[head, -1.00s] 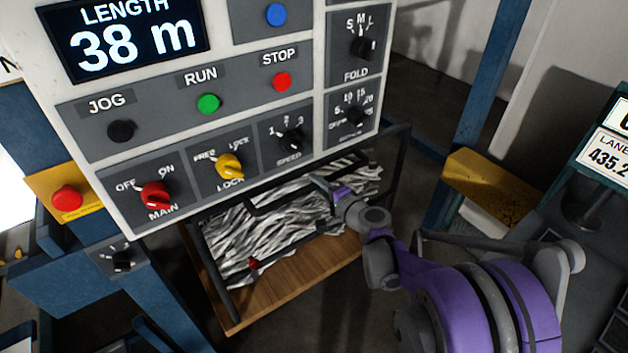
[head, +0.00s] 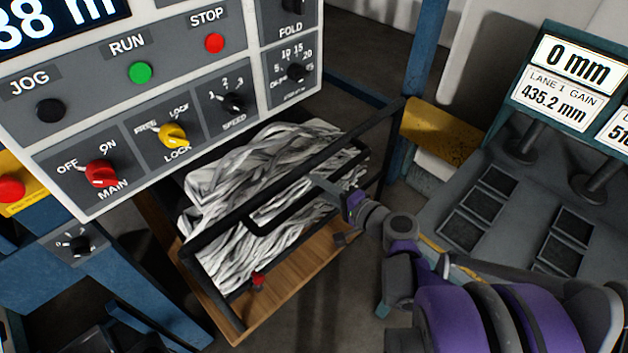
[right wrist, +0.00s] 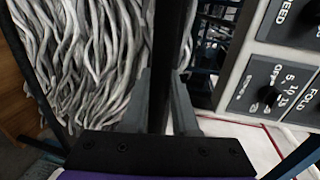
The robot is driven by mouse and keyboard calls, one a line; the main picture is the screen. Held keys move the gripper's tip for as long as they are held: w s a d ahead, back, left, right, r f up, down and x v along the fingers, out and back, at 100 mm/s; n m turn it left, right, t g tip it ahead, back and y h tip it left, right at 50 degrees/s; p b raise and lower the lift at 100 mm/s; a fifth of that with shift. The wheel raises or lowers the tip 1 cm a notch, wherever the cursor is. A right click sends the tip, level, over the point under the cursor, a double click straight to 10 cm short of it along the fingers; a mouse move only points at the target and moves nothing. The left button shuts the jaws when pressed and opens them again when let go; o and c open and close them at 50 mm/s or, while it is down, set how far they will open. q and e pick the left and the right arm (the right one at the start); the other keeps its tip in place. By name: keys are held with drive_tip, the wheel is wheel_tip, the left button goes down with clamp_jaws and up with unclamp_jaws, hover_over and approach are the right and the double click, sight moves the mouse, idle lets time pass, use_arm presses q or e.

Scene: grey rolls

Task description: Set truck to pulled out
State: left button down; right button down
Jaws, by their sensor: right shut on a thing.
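The truck (head: 287,284) is a low cart with a wooden deck, a black tube frame and a heap of grey-white strands. It stands partly out from under the control panel in the head view. My right gripper (head: 320,183) is shut on the black handle bar at the truck's front. In the right wrist view the handle bar (right wrist: 166,50) runs upright between the two fingers of the gripper (right wrist: 165,105). The strands (right wrist: 80,60) show beside it. The truck's back end is hidden behind the panel. My left gripper is not in view.
The control panel (head: 118,122) with knobs and buttons overhangs the truck. A blue post (head: 425,50) and a yellow block (head: 440,132) stand right of it. A grey console (head: 520,200) with displays is at the right. Dark floor is open in front of the truck.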

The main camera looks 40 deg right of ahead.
drive_tip(key=shift+s, duration=0.15)
drive_tip(key=c, duration=0.7)
unclamp_jaws()
drive_tip(key=shift+s, duration=0.1)
drive_tip(key=v, duration=1)
drive_tip(key=shift+s+r+p, duration=0.1)
drive_tip(key=shift+s+p, duration=0.25)
drive_tip(key=shift+p, duration=0.05)
